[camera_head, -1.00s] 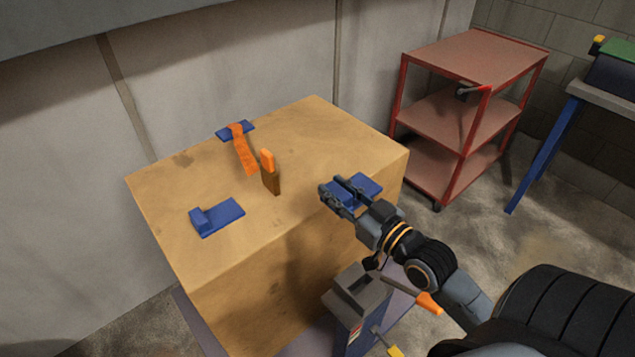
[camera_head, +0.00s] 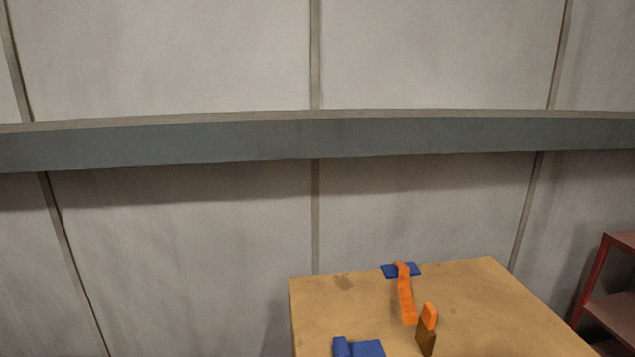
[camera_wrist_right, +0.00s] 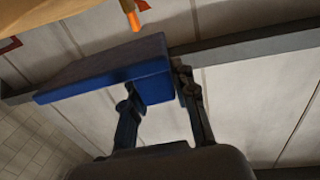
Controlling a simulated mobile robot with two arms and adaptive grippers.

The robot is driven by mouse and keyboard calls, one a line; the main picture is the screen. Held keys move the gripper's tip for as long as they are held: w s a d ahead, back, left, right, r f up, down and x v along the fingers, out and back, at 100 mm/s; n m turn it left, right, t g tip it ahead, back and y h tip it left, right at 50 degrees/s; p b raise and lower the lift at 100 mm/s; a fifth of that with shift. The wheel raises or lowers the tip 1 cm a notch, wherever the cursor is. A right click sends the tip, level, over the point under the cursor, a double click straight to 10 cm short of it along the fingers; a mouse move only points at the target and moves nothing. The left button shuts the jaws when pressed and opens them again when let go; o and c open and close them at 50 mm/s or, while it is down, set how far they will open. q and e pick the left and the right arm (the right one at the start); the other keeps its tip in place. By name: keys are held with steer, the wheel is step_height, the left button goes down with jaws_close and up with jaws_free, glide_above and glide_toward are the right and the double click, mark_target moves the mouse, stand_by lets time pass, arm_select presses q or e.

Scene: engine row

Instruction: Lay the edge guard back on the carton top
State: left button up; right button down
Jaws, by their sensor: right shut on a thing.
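The blue edge guard (camera_wrist_right: 100,72), an angled piece with a short flange, is in my right gripper (camera_wrist_right: 157,86) in the right wrist view. The two fingers are shut on its flange, one on each side. The guard shows mostly against the wall, apart from the carton as far as I can tell. The carton (camera_head: 465,285) stands at the lower right of the head view, with its right corner area cut off by the frame. My right gripper is outside the head view. My left gripper is in neither view.
On the carton top are another blue guard (camera_head: 367,349), a blue guard at the far edge (camera_head: 388,271) under an orange strap (camera_head: 406,300), and an upright brown block with an orange top (camera_head: 428,317). A red shelf cart (camera_head: 615,290) stands at right. A grey wall rail (camera_head: 300,140) runs behind.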

stand_by(0.7)
steer(key=shift+n+y, duration=0.5)
steer(key=shift+y, duration=0.1)
steer(key=w+d, duration=0.1)
steer(key=d, duration=0.2)
steer(key=w+d, duration=0.1)
steer(key=d, duration=0.1)
steer(key=shift+w, duration=0.3)
steer(key=w+d+r+y, duration=0.1)
steer(key=w+d+r, duration=0.2)
steer(key=d, duration=0.3)
steer(key=shift+w+d+r+n, duration=0.2)
steer(key=shift+w+r+n, duration=0.1)
steer(key=shift+w, duration=0.2)
